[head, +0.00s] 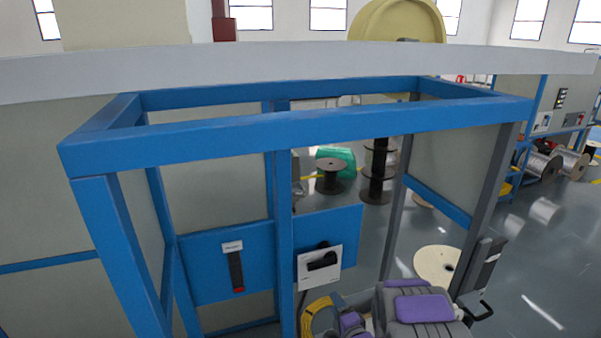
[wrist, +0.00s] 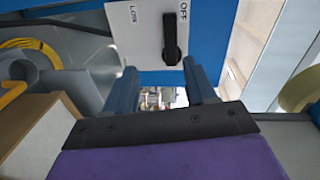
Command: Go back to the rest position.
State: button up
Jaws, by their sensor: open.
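My gripper (wrist: 160,76) is open and empty in the wrist view, its two blue-grey fingers spread apart. Ahead of it is a white switch panel (wrist: 142,40) with a black rotary handle (wrist: 170,38) and the word OFF beside it. The fingers appear apart from the handle; the exact gap is hard to judge. In the head view the same panel (head: 308,279) with its black handle (head: 322,261) is fixed to a blue plate. My grey and purple arm shows at the bottom of the head view, right of the panel; the fingers are not clearly seen there.
A blue frame (head: 300,130) with posts and top beams surrounds the panel. A second black handle with a red tip (head: 237,272) is at left. A yellow cable coil (head: 316,316) lies beside my arm. Cable reels (head: 378,172) stand behind, and grey floor is open at right.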

jog(key=s+d+r+n+g+h+b, duration=0.3)
jog(key=s+g, duration=0.1)
jog(key=s, duration=0.2)
jog(key=s+d+r+n+g+h+b, duration=0.2)
jog(key=s+d+n+g+h+b, duration=0.15)
jog(key=s, duration=0.25)
jog(key=s+a+r+n+g+b, duration=0.1)
jog(key=s+n+g+b, duration=0.1)
jog(key=s, duration=1)
jog(key=s+a+r+n+g+y+b, duration=0.1)
jog(key=s+g, duration=0.4)
jog(key=s, duration=0.7)
jog(key=s+a+r+n+g+b, duration=0.3)
jog(key=s+n, duration=0.1)
jog(key=s, duration=0.8)
jog(key=shift+a+b, duration=0.15)
jog(key=shift+b, duration=0.2)
